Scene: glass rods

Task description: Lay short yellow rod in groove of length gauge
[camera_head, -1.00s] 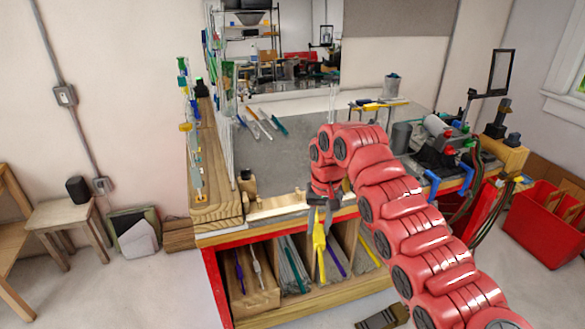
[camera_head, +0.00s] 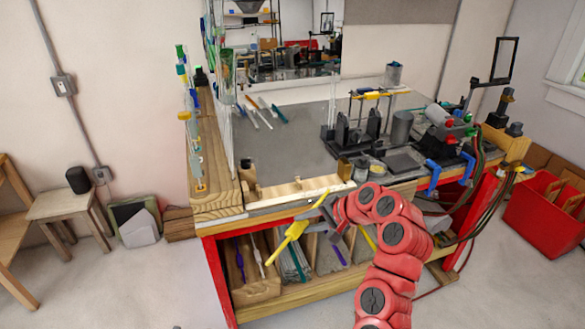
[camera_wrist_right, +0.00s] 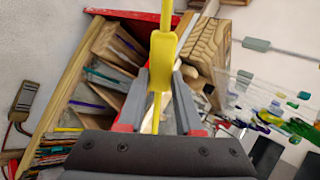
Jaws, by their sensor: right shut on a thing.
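My right gripper (camera_head: 316,217) is shut on the short yellow rod (camera_head: 289,237), which has a wider flat part at its middle. The rod is tilted, upper end to the right, in front of the bench edge and over the storage bins. In the right wrist view the yellow rod (camera_wrist_right: 162,50) runs upward between the fingers (camera_wrist_right: 161,98). The length gauge (camera_head: 300,190), a pale wooden strip, lies along the bench's front edge, just above and behind the rod. The rod is apart from it. The groove is too small to make out. My left gripper is not in view.
Several rods (camera_head: 262,113) lie farther back on the grey bench top (camera_head: 290,150). A glass panel stands left; black stands and a burner stand right.

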